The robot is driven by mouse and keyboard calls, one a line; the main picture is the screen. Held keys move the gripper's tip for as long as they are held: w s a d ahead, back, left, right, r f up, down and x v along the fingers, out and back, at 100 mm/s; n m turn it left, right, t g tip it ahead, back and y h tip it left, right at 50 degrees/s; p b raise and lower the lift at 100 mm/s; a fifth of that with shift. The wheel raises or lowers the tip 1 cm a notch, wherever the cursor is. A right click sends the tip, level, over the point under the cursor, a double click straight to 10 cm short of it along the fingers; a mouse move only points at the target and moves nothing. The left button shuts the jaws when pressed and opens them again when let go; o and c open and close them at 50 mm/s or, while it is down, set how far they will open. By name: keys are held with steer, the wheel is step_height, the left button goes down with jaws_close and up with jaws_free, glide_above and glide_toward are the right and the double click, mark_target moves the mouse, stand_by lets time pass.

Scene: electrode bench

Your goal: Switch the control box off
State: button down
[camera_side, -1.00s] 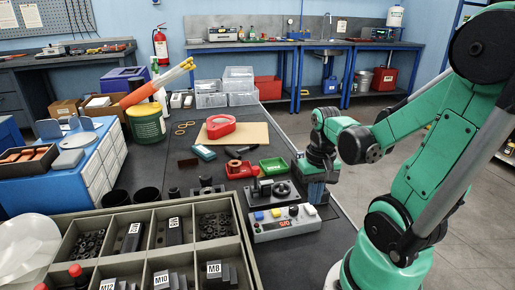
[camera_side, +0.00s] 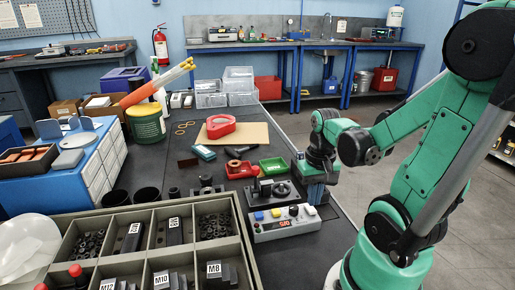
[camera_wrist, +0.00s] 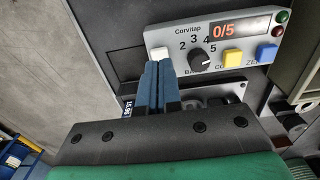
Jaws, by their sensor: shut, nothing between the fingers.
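The control box (camera_side: 285,225) is a light grey panel at the front right of the bench, with a lit red display. In the wrist view, the control box (camera_wrist: 188,35) shows its lit display (camera_wrist: 226,29) reading 0/5, a black numbered knob (camera_wrist: 201,60), a yellow button (camera_wrist: 232,57), a blue button (camera_wrist: 266,53) and a white button (camera_wrist: 160,53). My gripper (camera_wrist: 158,63) is shut and empty, its blue fingertips right at the white button and covering its lower part. I cannot tell whether they touch. In the side view my gripper (camera_side: 319,190) is just behind the box's right end.
A black device (camera_side: 270,190) stands directly behind the control box. A divided parts tray (camera_side: 243,235) lies close on its left. Red (camera_side: 240,170) and green (camera_side: 273,165) small trays sit further back. The bench edge is just to the right.

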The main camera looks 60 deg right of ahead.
steer(key=shift+f, duration=1)
stand_by(0.3)
steer(key=shift+r, duration=3.55)
steer(key=w+a+r+n+t, duration=0.3)
steer(key=w+a+n+t, duration=0.4)
steer(key=a, duration=0.6)
steer(key=w+n, duration=0.2)
steer(key=w, duration=0.1)
steer(key=shift+w+a, duration=0.3)
steer(key=shift+w, duration=0.05)
